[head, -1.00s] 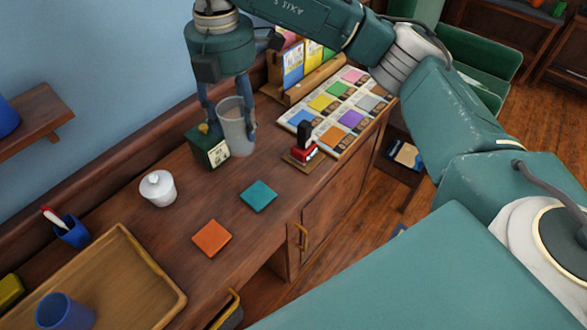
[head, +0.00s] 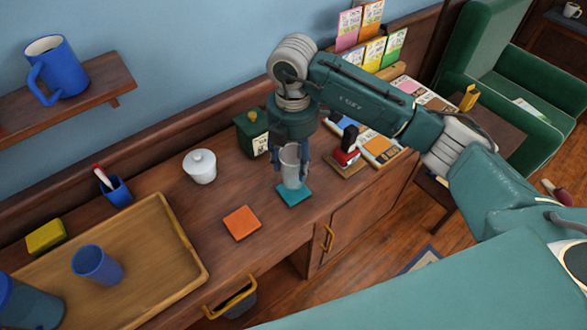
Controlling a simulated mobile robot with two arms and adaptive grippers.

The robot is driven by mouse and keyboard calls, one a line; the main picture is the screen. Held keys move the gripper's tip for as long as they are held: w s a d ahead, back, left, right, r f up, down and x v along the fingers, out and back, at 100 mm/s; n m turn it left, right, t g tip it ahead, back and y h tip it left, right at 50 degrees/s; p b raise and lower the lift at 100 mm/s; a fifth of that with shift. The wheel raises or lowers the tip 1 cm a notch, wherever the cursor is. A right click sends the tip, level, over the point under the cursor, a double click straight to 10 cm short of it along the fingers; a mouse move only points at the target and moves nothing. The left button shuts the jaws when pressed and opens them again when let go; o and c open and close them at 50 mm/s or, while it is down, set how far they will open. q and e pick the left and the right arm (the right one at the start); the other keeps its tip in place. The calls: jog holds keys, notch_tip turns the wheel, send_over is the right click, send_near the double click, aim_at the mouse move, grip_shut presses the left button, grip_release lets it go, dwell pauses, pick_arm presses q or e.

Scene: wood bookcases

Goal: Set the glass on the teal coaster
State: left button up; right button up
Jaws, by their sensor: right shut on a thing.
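The glass (head: 291,167) is a pale grey, see-through tumbler, upright between the fingers of my right gripper (head: 290,170), which is shut on it. The teal coaster (head: 294,195) is a flat square on the wooden counter. The glass is over the coaster in the picture, its base overlapping the coaster's back part. I cannot tell whether the base touches it or hangs just above. An orange coaster (head: 242,223) lies to the left. Part of my left arm may show at the lower left edge, but the left gripper's fingers are not visible.
A red stamp (head: 347,154) is close on the right. A wooden tray (head: 180,290) holding a blue cup (head: 97,264) fills the left. The counter's front edge is near the coaster.

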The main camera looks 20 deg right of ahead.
aim_at(293, 173)
notch_tip(293, 173, down, 4)
jog(key=shift+r+p, duration=0.2)
jog(key=shift+p, duration=0.2)
jog(key=shift+f, duration=0.25)
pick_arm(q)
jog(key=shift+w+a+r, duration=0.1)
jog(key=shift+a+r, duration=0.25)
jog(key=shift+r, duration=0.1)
pick_arm(e)
jog(key=shift+f, duration=0.15)
jog(key=o, duration=1.3)
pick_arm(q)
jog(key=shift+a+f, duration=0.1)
